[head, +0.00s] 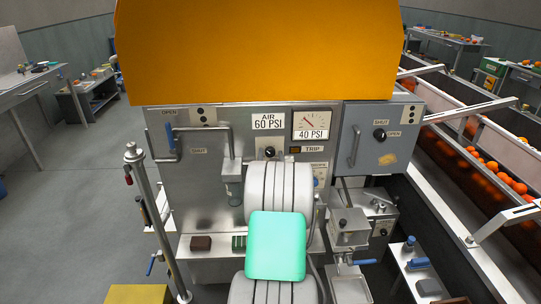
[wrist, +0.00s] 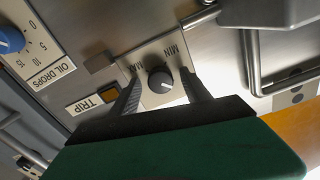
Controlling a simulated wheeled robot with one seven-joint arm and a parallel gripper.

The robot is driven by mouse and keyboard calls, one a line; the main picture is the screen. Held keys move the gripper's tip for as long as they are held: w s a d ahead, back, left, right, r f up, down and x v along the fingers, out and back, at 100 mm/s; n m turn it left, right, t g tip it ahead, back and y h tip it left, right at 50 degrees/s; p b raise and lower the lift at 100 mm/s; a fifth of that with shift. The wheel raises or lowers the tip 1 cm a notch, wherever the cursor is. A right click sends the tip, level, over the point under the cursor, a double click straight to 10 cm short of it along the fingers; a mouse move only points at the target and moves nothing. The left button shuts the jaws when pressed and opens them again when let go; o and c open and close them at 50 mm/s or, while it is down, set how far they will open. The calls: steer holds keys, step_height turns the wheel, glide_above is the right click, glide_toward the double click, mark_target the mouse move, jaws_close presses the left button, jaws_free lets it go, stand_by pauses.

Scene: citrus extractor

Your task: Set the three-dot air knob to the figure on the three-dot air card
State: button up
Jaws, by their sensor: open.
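The air card (head: 268,121) reads AIR 60 PSI in the head view. To its right is a gauge (head: 307,121) with a red needle and a label reading 40 PSI. Below the card is a black knob (head: 269,152) on a small plate. In the wrist view the knob (wrist: 160,80) has a white pointer mark, with MIN and MAX on its plate. My gripper (wrist: 162,76) is open, one finger on each side of the knob, with gaps showing. The head view does not show the fingers clearly. I cannot make out three dots by this knob.
An amber TRIP lamp (head: 294,150) is right of the knob. A blue OIL DROPS dial (wrist: 10,40) is at the wrist view's upper left. A bent handle (head: 232,142) stands left of the knob, and a grey door (head: 375,140) is to the right.

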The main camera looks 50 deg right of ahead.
jaws_close()
stand_by(0.6)
